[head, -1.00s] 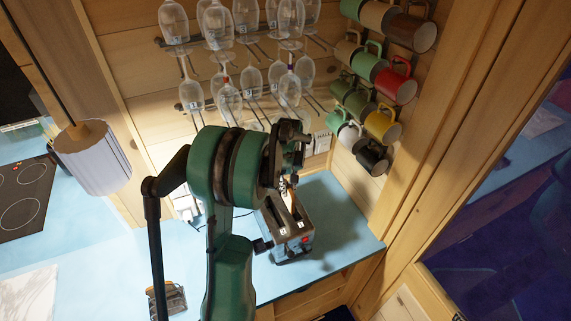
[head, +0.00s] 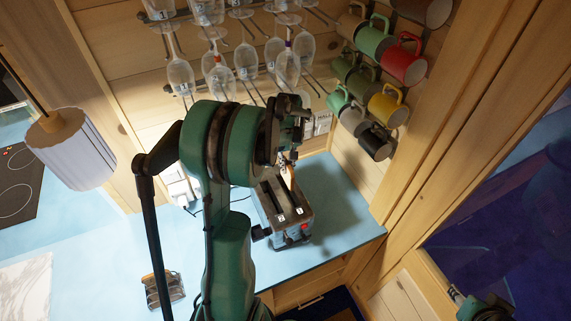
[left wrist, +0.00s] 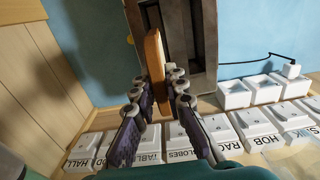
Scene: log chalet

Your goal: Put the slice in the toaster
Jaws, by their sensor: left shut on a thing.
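The toaster (head: 293,232) is a grey two-slot box on the blue counter, with a red light on its near end. My left gripper (head: 291,157) is over the toaster's far end. In the left wrist view, the gripper (left wrist: 168,88) is shut on the brown slice (left wrist: 154,55), held edge-on beside the toaster's slots (left wrist: 200,45). The slice also shows as a thin strip below the gripper in the head view (head: 287,175). I cannot tell whether its lower edge is inside a slot. A green part of my right arm shows at the lower right; its fingers are not clear.
Labelled white switches (left wrist: 235,130) line the wall close to the gripper. Glasses (head: 286,67) and mugs (head: 403,62) hang above. A white lamp shade (head: 72,150) hangs at left. A small rack (head: 165,290) stands on the counter, which is clear around it.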

